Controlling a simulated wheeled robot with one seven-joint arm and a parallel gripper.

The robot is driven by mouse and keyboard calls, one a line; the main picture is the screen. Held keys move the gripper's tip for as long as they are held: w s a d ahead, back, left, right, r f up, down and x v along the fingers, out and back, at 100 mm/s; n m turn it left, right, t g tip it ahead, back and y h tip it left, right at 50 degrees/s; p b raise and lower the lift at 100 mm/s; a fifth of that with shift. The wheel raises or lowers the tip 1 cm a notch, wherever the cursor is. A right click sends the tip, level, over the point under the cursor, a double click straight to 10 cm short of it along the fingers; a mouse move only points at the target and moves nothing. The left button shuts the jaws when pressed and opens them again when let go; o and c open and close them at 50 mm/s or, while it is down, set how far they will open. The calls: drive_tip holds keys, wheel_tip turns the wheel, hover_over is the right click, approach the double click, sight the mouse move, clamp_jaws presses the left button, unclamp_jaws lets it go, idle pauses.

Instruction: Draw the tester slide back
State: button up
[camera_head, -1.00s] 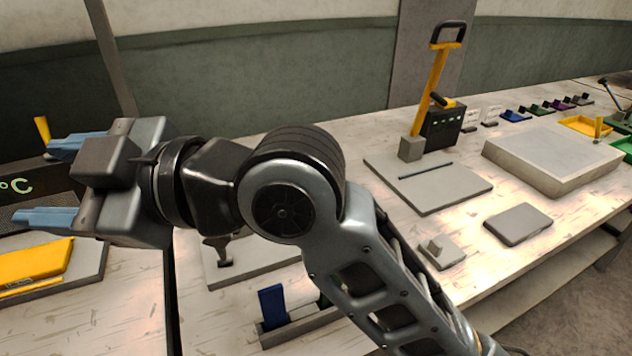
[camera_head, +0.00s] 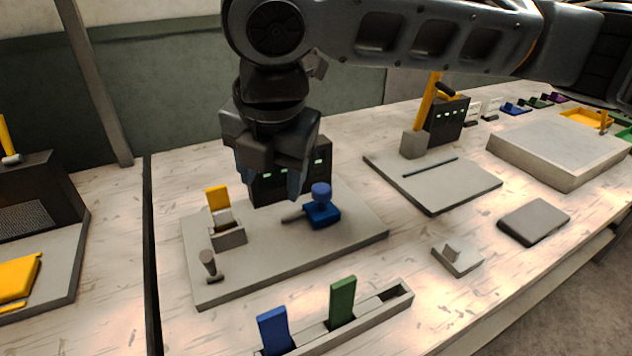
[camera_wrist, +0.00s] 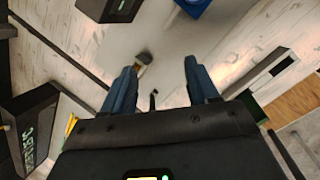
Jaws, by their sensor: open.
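The tester is a grey plate (camera_head: 262,262) bearing a black box with green lights (camera_head: 318,178). A blue block with a round knob (camera_head: 321,210), seemingly the tester slide, sits on the plate's right part, with a grey rod on its left. Part of a blue piece also shows at the top edge of the wrist view (camera_wrist: 194,5). My gripper (camera_head: 268,190) points down above the plate, to the left of the blue knob, hiding part of the black box. Its fingers (camera_wrist: 160,75) are apart and empty.
A yellow tab stands in a grey block (camera_head: 228,236) on the plate, behind a small dark-topped post (camera_head: 209,264). In front is a grey rack (camera_head: 375,312) with blue and green plates. To the right are another plate with a yellow lever (camera_head: 428,100) and a grey pad (camera_head: 534,221).

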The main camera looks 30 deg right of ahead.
sight(322, 187)
drive_tip(key=w+d+h, duration=0.1)
drive_tip(key=d+h, duration=0.2)
drive_tip(key=d, duration=0.4)
drive_tip(key=x, duration=0.6)
drive_tip(key=shift+w+f+b, duration=0.1)
drive_tip(key=shift+f+b, duration=0.2)
drive_tip(key=shift+f, duration=0.15)
clamp_jaws()
